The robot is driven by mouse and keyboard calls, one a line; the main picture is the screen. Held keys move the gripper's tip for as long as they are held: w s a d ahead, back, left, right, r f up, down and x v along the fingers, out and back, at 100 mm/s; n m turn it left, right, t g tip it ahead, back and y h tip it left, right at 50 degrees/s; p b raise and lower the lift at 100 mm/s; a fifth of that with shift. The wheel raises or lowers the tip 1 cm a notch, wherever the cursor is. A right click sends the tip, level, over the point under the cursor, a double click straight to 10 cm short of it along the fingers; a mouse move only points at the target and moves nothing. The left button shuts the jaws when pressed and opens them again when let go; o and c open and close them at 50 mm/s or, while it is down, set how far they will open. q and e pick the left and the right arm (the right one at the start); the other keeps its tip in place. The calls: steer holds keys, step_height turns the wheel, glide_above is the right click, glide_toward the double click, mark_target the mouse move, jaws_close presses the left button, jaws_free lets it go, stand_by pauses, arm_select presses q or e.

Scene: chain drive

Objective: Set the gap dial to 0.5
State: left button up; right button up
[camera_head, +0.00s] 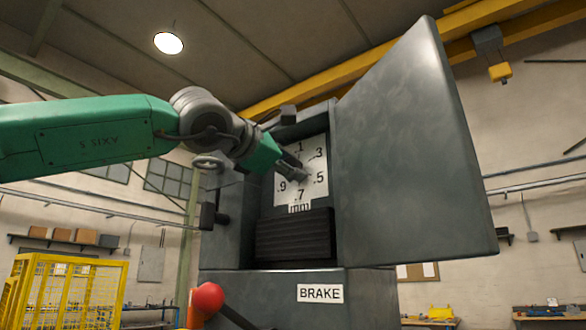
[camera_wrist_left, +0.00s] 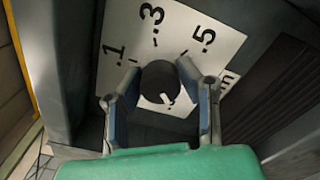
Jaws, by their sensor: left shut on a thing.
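The gap dial's white face (camera_head: 284,198) is set in a dark grey machine housing. It bears .1, .3, .5, .7, .9 and "mm". It also shows in the left wrist view (camera_wrist_left: 183,17), where .7 and .9 are hidden. The round black knob (camera_wrist_left: 160,80) stands at its middle. A white mark on the knob points toward the bottom of the wrist view, away from .5; I cannot tell the exact reading. My left gripper (camera_head: 294,170) reaches in from the left and is shut on the knob, one finger on each side (camera_wrist_left: 160,86). My right gripper is not in view.
An open grey door panel (camera_head: 410,150) stands right of the dial. A ribbed black block (camera_head: 295,236) sits below it. Lower down are a BRAKE label (camera_head: 320,293) and a red ball-ended lever (camera_head: 208,297). A yellow cage (camera_head: 65,292) stands at lower left.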

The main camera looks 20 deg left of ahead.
arm_select(q)
steer(key=shift+f+n, duration=0.1)
steer(key=shift+n, duration=0.2)
steer(key=n, duration=0.4)
steer(key=shift+n, duration=0.3)
steer(key=n+b, duration=0.1)
steer(key=n, duration=0.3)
steer(key=n+b, duration=0.2)
steer(key=n, duration=0.4)
steer(key=shift+a, duration=0.15)
steer(key=n+b, duration=0.2)
steer(key=n, duration=0.2)
steer(key=shift+n, duration=0.4)
steer(key=shift+r, duration=0.2)
steer(key=o, duration=1.1)
steer(key=shift+o, duration=0.2)
steer(key=shift+s+a, duration=0.1)
steer(key=shift+a, duration=0.1)
